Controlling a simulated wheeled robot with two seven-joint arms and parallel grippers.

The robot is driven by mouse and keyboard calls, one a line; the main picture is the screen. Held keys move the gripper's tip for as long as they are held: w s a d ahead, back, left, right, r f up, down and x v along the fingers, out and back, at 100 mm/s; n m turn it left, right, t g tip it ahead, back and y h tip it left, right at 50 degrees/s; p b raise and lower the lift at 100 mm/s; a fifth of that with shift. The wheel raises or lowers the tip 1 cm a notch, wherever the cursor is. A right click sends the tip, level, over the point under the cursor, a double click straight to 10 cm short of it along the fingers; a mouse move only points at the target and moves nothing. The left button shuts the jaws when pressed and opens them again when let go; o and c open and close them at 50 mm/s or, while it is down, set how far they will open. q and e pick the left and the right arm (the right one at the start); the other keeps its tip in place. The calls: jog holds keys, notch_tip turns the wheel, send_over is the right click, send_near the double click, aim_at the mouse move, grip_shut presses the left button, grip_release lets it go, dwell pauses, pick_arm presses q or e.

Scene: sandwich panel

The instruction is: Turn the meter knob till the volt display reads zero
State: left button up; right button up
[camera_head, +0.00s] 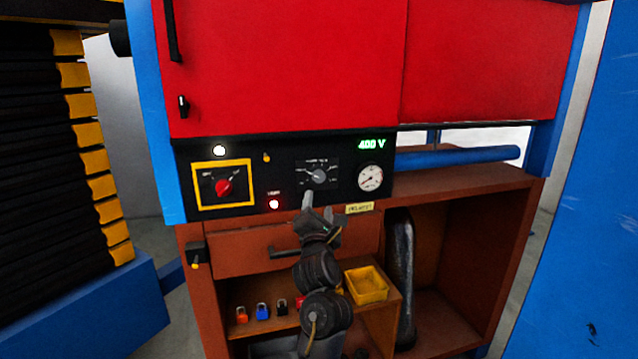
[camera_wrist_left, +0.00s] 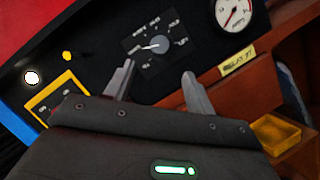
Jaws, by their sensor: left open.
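The meter knob (camera_head: 319,176) is a small grey rotary knob on a dark scale plate in the middle of the black control panel (camera_head: 285,200). It also shows in the left wrist view (camera_wrist_left: 158,45), beyond and between the fingertips. The volt display (camera_head: 371,144) at the panel's upper right reads 400 V in green. My left gripper (camera_head: 318,203) is open, just below and in front of the knob; in the left wrist view its two fingers (camera_wrist_left: 158,70) stand apart with nothing between them. They look apart from the knob. My right gripper is not in view.
A red rotary switch (camera_head: 224,187) on a yellow-framed plate sits to the left. A round gauge (camera_head: 370,178) is right of the knob. Below are a drawer handle (camera_head: 285,252), a yellow bin (camera_head: 366,284) and several padlocks (camera_head: 263,310) on a shelf.

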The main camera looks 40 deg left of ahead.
aim_at(319, 178)
pick_arm(q)
jog(key=p+x, duration=0.2)
jog(key=x, duration=0.7)
jog(key=shift+w+a+r+p, duration=0.1)
jog(key=shift+r+p, duration=0.05)
jog(key=shift+p, duration=0.25)
jog(key=shift+w+a, duration=0.4)
jog(key=shift+w, duration=0.15)
jog(key=shift+c, duration=0.4)
jog(key=c, duration=0.9)
jog(key=shift+r, duration=0.1)
jog(key=shift+m+p, duration=0.3)
